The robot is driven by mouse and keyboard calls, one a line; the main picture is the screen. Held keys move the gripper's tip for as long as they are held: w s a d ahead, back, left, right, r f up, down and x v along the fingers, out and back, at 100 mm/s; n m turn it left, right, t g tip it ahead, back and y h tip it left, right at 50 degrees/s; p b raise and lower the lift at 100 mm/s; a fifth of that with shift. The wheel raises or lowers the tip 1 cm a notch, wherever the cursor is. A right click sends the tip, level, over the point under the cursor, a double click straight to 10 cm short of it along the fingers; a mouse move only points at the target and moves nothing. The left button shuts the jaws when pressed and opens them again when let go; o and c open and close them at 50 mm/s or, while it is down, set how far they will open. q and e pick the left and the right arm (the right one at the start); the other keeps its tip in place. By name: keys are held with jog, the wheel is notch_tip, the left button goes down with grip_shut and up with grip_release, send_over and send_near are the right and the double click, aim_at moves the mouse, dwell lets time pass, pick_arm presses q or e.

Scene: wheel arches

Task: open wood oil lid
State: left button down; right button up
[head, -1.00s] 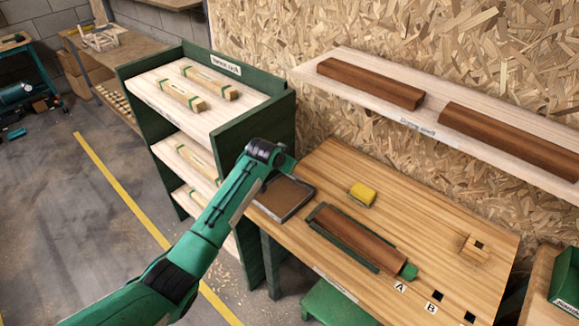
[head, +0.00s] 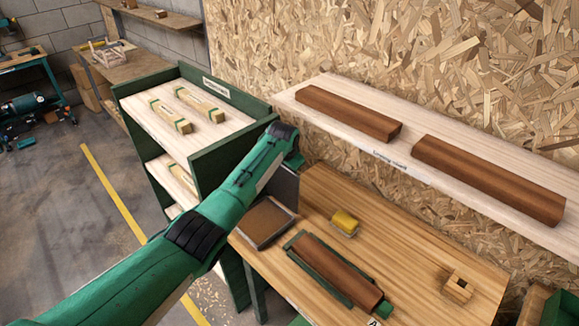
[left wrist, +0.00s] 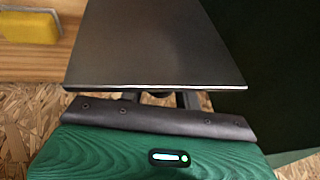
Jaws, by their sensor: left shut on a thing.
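A shallow tray (head: 264,223) with a brown inside stands uncovered at the left end of the wooden workbench. A flat grey lid (head: 285,187) stands steeply tilted up at the tray's back edge, partly behind my left arm. It fills the upper middle of the left wrist view (left wrist: 160,45). My left gripper (left wrist: 160,97) is shut on the lid's near edge. In the head view its fingers are hidden behind my own wrist. I cannot tell whether the lid is joined to the tray by a hinge. My right gripper is out of view.
On the bench (head: 415,255) are a yellow sponge (head: 346,223), a brown wood piece in a green holder (head: 335,270) and a small wooden block (head: 458,288). A green rack (head: 235,130) stands left. A shelf (head: 405,158) with two brown boards hangs above the bench.

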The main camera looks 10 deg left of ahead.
pick_arm(q)
jog(key=shift+w+d, duration=0.25)
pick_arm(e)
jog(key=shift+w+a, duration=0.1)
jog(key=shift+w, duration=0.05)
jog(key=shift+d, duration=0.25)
pick_arm(q)
jog(key=c, duration=1.2)
grip_release()
jog(key=shift+o, duration=0.9)
jog(key=shift+f, duration=0.1)
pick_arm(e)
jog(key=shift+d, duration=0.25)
pick_arm(q)
jog(key=b+v, duration=0.3)
jog(key=v, duration=1)
jog(key=shift+r, duration=0.35)
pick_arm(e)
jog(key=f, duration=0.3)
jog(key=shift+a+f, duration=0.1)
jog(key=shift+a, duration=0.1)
pick_arm(q)
jog(key=shift+s, duration=0.1)
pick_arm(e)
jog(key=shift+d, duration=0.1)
